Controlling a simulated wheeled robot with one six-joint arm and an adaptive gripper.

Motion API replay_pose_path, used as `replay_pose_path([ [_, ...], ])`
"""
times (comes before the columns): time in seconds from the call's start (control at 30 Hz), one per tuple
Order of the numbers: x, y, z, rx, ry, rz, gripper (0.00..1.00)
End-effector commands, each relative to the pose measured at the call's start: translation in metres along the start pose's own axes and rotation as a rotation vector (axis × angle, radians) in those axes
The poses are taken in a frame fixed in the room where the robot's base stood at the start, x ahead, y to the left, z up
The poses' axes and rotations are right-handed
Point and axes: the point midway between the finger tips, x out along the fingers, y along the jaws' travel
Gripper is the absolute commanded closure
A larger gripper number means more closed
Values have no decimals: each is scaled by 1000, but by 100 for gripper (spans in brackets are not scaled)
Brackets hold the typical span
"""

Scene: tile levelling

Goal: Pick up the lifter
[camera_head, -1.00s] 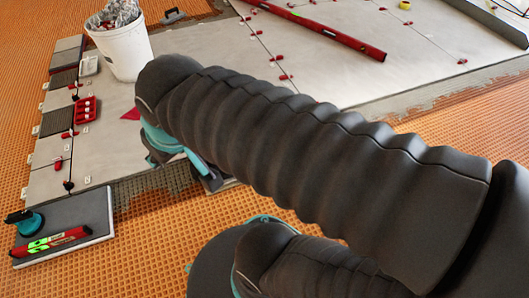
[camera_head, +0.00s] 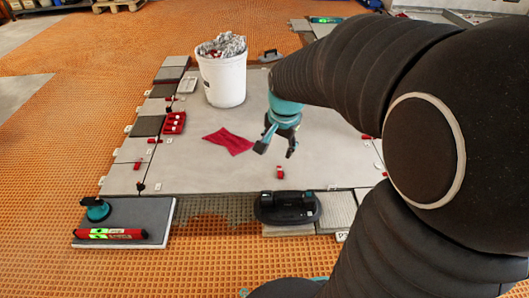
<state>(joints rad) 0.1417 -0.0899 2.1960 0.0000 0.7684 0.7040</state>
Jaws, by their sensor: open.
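The lifter appears to be the black, two-lobed device (camera_head: 287,208) with a handle on top, lying at the front edge of the tiled area. A smaller teal suction cup with a dark handle (camera_head: 96,209) sits on a loose grey tile at the left front. My gripper (camera_head: 276,151) points downward above the large pale tile, behind the black device in the picture. Its dark fingers are spread, with nothing between them. It is apart from both devices.
A white bucket (camera_head: 222,82) with crumpled material stands behind. A red cloth (camera_head: 229,140) and a small red piece (camera_head: 280,172) lie on the tile. A red spirit level (camera_head: 110,234) lies on the loose grey tile (camera_head: 150,213). Orange matting (camera_head: 60,150) is clear at left.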

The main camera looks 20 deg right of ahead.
Motion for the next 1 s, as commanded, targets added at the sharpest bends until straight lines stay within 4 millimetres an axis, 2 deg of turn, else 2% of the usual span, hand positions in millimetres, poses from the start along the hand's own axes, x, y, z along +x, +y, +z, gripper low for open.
replay_pose_path([
  [0.03,18,-2,-11,62,-17,20,46],
  [0.17,61,-6,-36,236,-43,58,46],
  [0.3,113,-4,-60,424,-66,104,46],
  [0.6,230,16,-94,803,-96,206,46],
  [0.7,259,24,-98,894,-99,232,46],
  [0.8,278,29,-101,955,-99,248,46],
  [1.0,301,36,-100,1002,-100,263,46],
])
